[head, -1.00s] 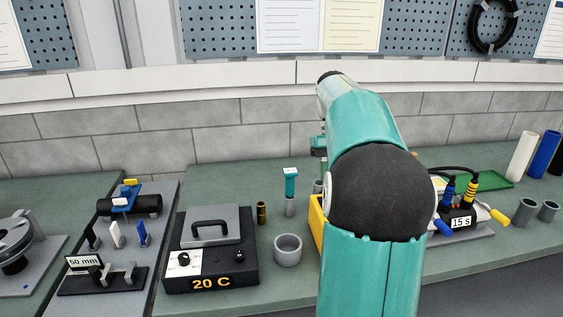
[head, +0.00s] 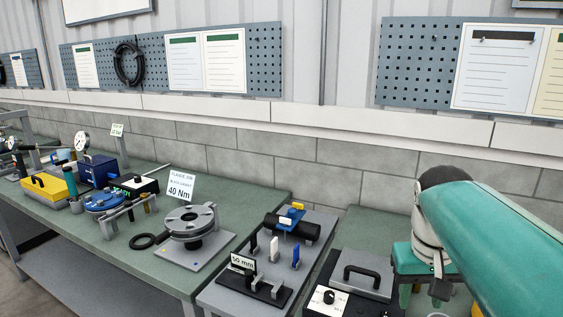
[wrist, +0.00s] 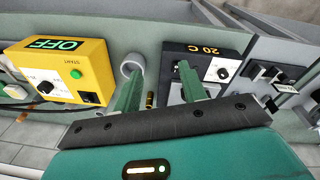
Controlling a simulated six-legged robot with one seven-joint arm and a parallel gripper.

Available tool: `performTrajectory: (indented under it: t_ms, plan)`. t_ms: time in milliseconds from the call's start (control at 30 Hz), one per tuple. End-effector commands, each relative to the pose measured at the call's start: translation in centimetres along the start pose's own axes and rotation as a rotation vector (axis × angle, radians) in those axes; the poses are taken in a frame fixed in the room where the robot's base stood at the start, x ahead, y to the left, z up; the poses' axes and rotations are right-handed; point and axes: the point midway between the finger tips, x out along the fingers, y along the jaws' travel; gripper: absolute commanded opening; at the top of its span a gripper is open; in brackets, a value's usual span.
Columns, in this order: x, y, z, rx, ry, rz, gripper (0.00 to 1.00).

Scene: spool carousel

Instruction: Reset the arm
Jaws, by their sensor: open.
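My arm (head: 500,240) enters the head view from the lower right and reaches over the right-hand bench. My gripper (wrist: 160,72) shows in the wrist view with its two green fingers apart and nothing between them. The fingers point toward the black "20 C" box (wrist: 204,70) and a grey cup (wrist: 132,64). A small brass cylinder (wrist: 149,100) shows between the fingers, farther off. How high the fingers are above the bench is hard to tell. In the head view the fingers are not clearly made out.
A yellow box reading "OFF" (wrist: 62,72) stands left in the wrist view. In the head view, the "50 mm" fixture (head: 262,285), a flange on a plate (head: 190,226) and the "40 Nm" sign (head: 180,187) stand on benches. Several gauges and devices crowd the far left.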

Motion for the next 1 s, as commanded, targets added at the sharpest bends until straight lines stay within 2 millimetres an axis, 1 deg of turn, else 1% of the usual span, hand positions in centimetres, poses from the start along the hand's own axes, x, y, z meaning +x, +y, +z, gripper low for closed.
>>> performTrajectory:
  t_ms: [33,100,300,400,500,600,1000]
  plan:
    - [0.1,-1.5,1.0,-0.025,0.042,-0.006,0.42]
    - [0.6,-3.2,2.2,-0.054,0.100,-0.017,0.42]
    - [2.3,-7.6,5.9,-0.130,0.261,-0.070,0.42]
    - [3.3,-9.2,7.5,-0.158,0.327,-0.103,0.42]
    - [4.0,-10.2,8.5,-0.177,0.372,-0.127,0.42]
    - [4.4,-10.7,9.0,-0.185,0.394,-0.141,0.42]
    - [4.5,-10.7,9.1,-0.186,0.396,-0.143,0.42]
